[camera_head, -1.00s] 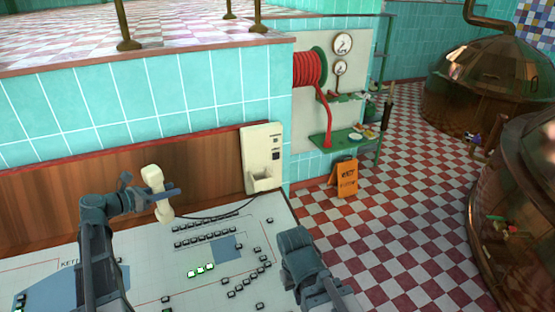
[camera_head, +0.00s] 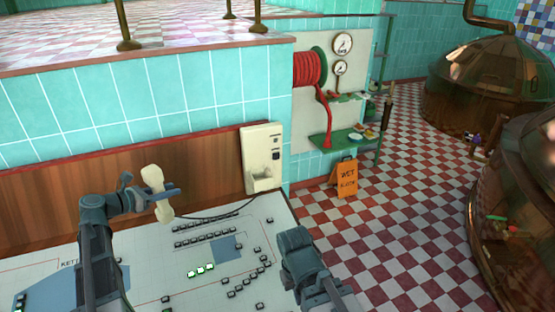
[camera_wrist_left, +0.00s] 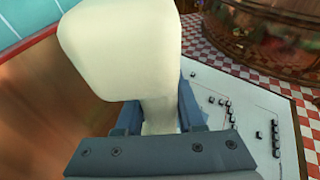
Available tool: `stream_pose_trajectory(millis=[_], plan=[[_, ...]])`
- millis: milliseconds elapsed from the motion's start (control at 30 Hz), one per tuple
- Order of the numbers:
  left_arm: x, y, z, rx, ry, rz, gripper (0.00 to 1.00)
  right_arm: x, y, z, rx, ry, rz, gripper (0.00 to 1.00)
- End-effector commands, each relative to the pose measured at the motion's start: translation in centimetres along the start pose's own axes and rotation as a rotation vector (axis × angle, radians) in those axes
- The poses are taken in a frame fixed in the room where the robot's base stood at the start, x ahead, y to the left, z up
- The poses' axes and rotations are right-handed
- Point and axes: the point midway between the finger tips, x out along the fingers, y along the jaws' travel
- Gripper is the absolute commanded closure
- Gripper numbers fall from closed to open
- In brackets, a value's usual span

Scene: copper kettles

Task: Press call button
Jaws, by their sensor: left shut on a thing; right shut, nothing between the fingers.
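My left gripper (camera_head: 163,193) is shut on the middle of a cream telephone handset (camera_head: 153,177), held tilted above the white control panel (camera_head: 140,250). In the left wrist view the pale handset (camera_wrist_left: 120,45) fills the upper middle, between the gripper's fingers. A cream wall phone box (camera_head: 257,150) with small dark fittings and an empty cradle stands at the panel's back edge. A dark cord runs from the handset towards the box. I cannot tell which fitting is the call button. My right gripper (camera_head: 333,293) is low in the head view, right of the panel, shut and empty.
The panel carries several small dark buttons (camera_head: 205,232) and lit green ones (camera_head: 201,270). Behind it is a wooden wall band (camera_head: 60,205). An orange sign (camera_head: 347,178) stands on the chequered floor to the right, near a red hose reel (camera_head: 309,68) and copper kettles (camera_head: 490,80).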

Motion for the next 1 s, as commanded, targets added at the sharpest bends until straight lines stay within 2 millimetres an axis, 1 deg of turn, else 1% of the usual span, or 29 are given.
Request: stream_pose_trajectory(millis=[400, 500, 567, 667, 800, 900, 1000], plan=[[0.0, 0.0, 0.0, 0.0, -0.001, 0.0, 1.0, 0.0, 0.0, 0.0, 0.0, 0.0, 0.0, 1.0], [0.1, 0.0, -0.3, 0.0, -0.001, 0.0, 1.0, 0.3, 0.0, 0.0, 0.0, 0.0, 0.0, 1.0], [0.2, 0.0, -0.8, 0.0, -0.001, 0.0, 1.0, 0.8, -0.1, -0.1, 0.0, 0.0, 0.0, 1.0], [0.7, 0.0, -2.1, 0.0, -0.001, 0.0, 1.0, 2.2, -0.2, -0.1, -0.001, 0.0, 0.0, 1.0], [1.4, 0.0, -4.6, 0.0, -0.001, 0.0, 1.0, 4.8, -0.5, -0.3, -0.002, 0.0, 0.001, 1.0], [1.9, 0.0, -6.0, 0.0, -0.001, 0.0, 1.0, 6.2, -0.6, -0.4, -0.003, 0.0, 0.001, 1.0], [1.9, 0.0, -6.2, 0.0, -0.001, 0.0, 1.0, 6.5, -0.6, -0.4, -0.004, 0.0, 0.001, 1.0]])
